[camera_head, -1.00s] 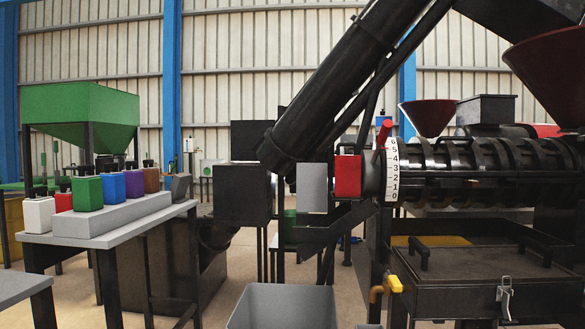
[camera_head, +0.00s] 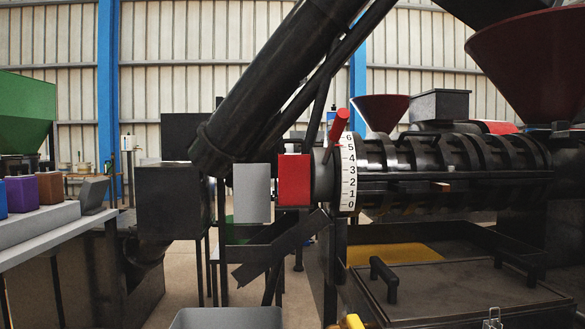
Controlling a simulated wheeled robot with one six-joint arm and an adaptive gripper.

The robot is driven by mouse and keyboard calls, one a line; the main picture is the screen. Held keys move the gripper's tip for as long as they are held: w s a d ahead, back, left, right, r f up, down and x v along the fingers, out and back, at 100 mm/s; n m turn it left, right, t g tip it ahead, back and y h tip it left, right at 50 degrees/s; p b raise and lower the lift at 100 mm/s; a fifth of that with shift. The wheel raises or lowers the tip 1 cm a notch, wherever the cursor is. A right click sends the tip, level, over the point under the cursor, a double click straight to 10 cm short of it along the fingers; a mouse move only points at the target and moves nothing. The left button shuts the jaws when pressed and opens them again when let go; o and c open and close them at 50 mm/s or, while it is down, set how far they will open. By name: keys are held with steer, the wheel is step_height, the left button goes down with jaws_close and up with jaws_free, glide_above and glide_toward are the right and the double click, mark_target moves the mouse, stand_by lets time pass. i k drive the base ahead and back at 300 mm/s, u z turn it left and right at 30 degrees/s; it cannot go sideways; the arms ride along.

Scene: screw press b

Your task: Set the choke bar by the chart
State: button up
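A red bar (camera_head: 337,127), which looks like the choke bar, sticks up and tilts right at the left end of the dark screw press barrel (camera_head: 450,160). Just below it is a curved white scale (camera_head: 348,175) numbered 0 at the bottom to 6 at the top. The bar's lower end is near the 6 end; its exact reading cannot be told. A red block (camera_head: 294,180) and a plain grey plate (camera_head: 251,193) are left of the scale. No readable chart shows.
A grey table (camera_head: 60,229) with coloured blocks stands at left. A grey bin (camera_head: 226,318) is at the bottom centre. A dark lidded box (camera_head: 455,290) is at lower right. A thick dark tube (camera_head: 270,85) slants overhead. Floor shows between the table and press.

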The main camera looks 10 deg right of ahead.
mark_target(323, 165)
steer(key=z, duration=0.05)
steer(key=i, duration=0.45)
steer(key=u, duration=1.05)
steer(key=k, duration=0.45)
steer(key=z, duration=0.65)
steer(key=i, duration=0.5)
